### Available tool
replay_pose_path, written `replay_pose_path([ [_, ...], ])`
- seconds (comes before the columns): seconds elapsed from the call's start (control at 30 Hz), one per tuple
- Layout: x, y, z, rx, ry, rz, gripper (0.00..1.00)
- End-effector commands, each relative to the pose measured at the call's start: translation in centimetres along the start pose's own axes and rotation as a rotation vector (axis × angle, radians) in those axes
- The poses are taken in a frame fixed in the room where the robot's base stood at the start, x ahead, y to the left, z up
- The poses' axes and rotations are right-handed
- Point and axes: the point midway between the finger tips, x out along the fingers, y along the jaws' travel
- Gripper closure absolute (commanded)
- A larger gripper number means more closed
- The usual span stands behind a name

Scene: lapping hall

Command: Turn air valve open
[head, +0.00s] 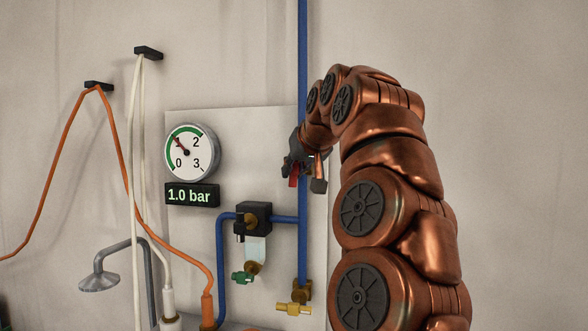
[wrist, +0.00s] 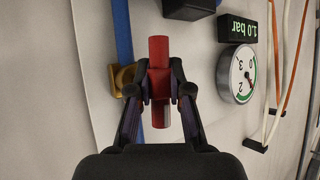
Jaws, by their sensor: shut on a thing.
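The air valve's red handle (wrist: 158,50) is between the two fingers of my gripper (wrist: 161,90) in the wrist view. My gripper is shut on it, and a red end shows past the fingers. In that view the handle looks roughly in line with the blue pipe (wrist: 122,35). A brass valve body (wrist: 124,80) sits on the pipe beside the left finger. In the head view my gripper (head: 305,168) is at the blue pipe (head: 302,60), and a bit of the red handle (head: 293,176) shows. My gripper hides most of the valve there.
A round gauge (head: 191,151) has its needle near 1, and the display (head: 192,195) reads 1.0 bar. A black regulator (head: 254,217) with a green-tipped drain (head: 243,278) and a brass fitting (head: 293,309) are below. Orange hose (head: 60,160) and white hose (head: 133,150) hang left.

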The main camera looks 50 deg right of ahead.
Motion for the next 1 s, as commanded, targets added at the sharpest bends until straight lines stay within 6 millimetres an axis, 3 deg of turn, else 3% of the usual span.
replay_pose_path([
  [0.27,0.0,0.0,0.0,0.000,0.001,0.000,0.56],
  [0.63,-0.4,0.0,0.0,0.001,0.001,0.000,0.56],
  [0.77,-1.9,0.1,-0.1,0.001,0.003,0.001,0.56],
  [1.0,-6.3,0.1,-0.2,0.001,0.007,0.002,0.56],
])
